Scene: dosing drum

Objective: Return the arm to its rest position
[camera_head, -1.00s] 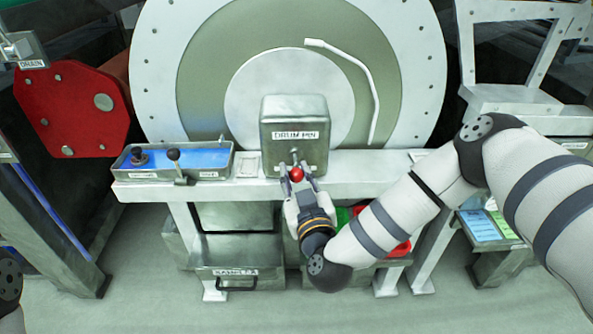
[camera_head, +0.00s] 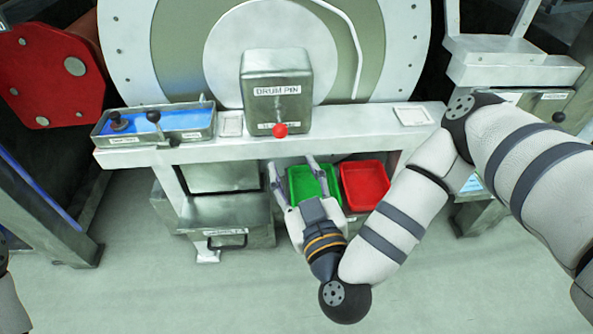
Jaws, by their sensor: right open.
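My right gripper (camera_head: 292,172) is open and empty. It is in front of the white bench, below the drum pin box (camera_head: 276,88), with its fingers pointing up the picture over the left part of the green bin. The red knob (camera_head: 280,130) sits at the lower front of the drum pin box, apart from the fingers. My right arm (camera_head: 400,215) comes in from the right and bends at a dark joint near the bottom. At the left edge only a small piece of my left arm shows; its gripper is out of view.
The white bench (camera_head: 372,134) crosses the middle, with a blue lever panel (camera_head: 182,120) on its left. A green bin (camera_head: 314,184) and a red bin (camera_head: 365,184) stand below it. The large drum (camera_head: 125,50) is behind. The floor at lower left is clear.

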